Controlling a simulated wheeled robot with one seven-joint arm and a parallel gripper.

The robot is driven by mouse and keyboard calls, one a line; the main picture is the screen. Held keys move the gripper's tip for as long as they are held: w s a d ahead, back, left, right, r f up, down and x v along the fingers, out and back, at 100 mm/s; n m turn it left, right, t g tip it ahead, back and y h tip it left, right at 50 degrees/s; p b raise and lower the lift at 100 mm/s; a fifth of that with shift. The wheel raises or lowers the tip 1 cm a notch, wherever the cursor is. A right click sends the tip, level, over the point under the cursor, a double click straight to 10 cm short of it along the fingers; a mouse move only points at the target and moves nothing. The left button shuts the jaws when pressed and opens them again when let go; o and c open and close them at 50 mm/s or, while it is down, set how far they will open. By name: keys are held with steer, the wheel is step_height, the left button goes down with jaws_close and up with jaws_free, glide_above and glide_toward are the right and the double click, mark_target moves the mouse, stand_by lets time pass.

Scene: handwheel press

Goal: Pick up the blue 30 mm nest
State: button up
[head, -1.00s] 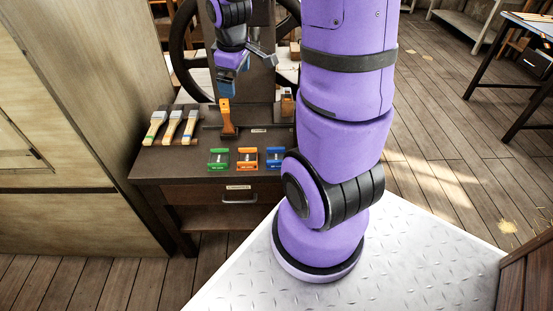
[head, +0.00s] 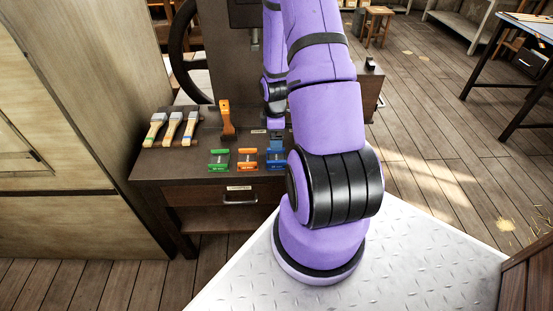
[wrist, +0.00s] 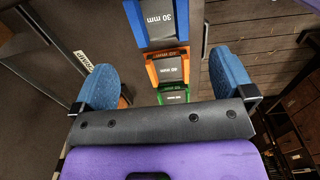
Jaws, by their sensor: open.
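The blue 30 mm nest (head: 275,164) lies at the right end of a row of three nests near the bench's front edge. In the wrist view the blue nest (wrist: 132,20) is at the top centre, with a dark insert marked "30 mm", and is cut off by the frame edge. My gripper (wrist: 162,68) is open with its two blue fingers wide apart and nothing held between them. In the head view my gripper (head: 276,143) hangs right at the blue nest and partly hides it; contact cannot be told.
The orange nest (head: 247,166) and green nest (head: 219,167) lie to the left of the blue one. Several brushes (head: 173,128) lie at the bench's left, and an orange-handled tool (head: 226,119) stands behind. The press column (head: 231,60) rises at the back.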

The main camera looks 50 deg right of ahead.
mark_target(276, 157)
steer(key=shift+d+f, duration=0.15)
steer(key=shift+f, duration=4.8)
steer(key=shift+s, duration=0.1)
steer(key=c, duration=1)
steer(key=shift+c, duration=0.2)
steer(key=shift+r, duration=0.15)
